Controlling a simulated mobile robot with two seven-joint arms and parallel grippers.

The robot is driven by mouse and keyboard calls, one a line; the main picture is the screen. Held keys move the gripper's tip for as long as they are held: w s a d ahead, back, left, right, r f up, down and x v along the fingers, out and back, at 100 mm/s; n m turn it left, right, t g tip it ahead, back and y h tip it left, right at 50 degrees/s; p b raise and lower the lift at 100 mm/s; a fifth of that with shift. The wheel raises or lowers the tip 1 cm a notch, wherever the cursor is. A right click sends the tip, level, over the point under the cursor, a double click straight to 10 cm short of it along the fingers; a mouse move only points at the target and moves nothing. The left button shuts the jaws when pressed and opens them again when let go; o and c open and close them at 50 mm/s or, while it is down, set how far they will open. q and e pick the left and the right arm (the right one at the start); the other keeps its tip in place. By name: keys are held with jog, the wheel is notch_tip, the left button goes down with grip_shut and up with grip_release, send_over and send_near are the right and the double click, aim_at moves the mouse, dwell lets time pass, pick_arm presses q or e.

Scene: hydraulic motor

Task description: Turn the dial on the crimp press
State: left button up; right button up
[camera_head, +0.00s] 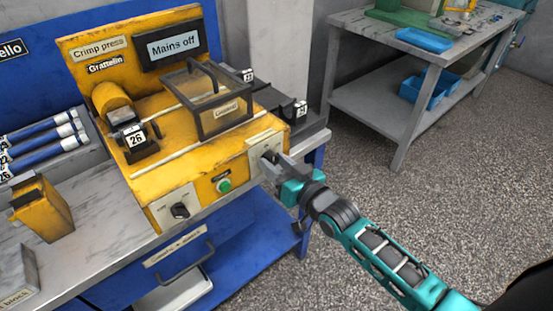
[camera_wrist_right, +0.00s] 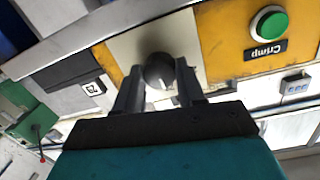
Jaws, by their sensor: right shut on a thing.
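The yellow crimp press (camera_head: 140,190) stands on the bench in the head view. My right gripper (camera_head: 270,160) is at the pale plate on the right end of its front face. In the right wrist view the round black dial (camera_wrist_right: 158,71) with a white mark sits between the two fingers of my right gripper (camera_wrist_right: 159,76), which is shut on it. In the head view the fingers largely hide this dial. A second black dial (camera_head: 180,211) is on the left front plate, with the green Crimp button (camera_head: 224,186) between the plates. My left gripper is not in view.
A hinged clear guard (camera_head: 208,100) and a "Mains off" sign (camera_head: 173,45) are on the press. A yellow block (camera_head: 43,210) and several blue-and-white tubes (camera_head: 45,140) lie left. A drawer handle (camera_head: 185,263) sticks out below. Open floor lies right, before a grey table (camera_head: 375,48).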

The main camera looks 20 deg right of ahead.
dwell(0.3)
jog(key=o, duration=1)
jog(key=shift+o, duration=0.2)
jog(key=p+v, duration=0.1)
jog(key=v, duration=1.2)
jog(key=shift+w, duration=0.1)
jog(key=s+a+f+g+h, duration=0.1)
jog(key=s+a+f+g, duration=0.1)
jog(key=f, duration=0.4)
jog(key=s+a+f+n+g+h, duration=0.1)
jog(key=s+a+f+g, duration=0.2)
jog(key=f, duration=0.3)
jog(key=shift+s+a+f+n+g, duration=0.3)
jog(key=shift+s+f+g, duration=0.1)
jog(key=shift+s, duration=0.3)
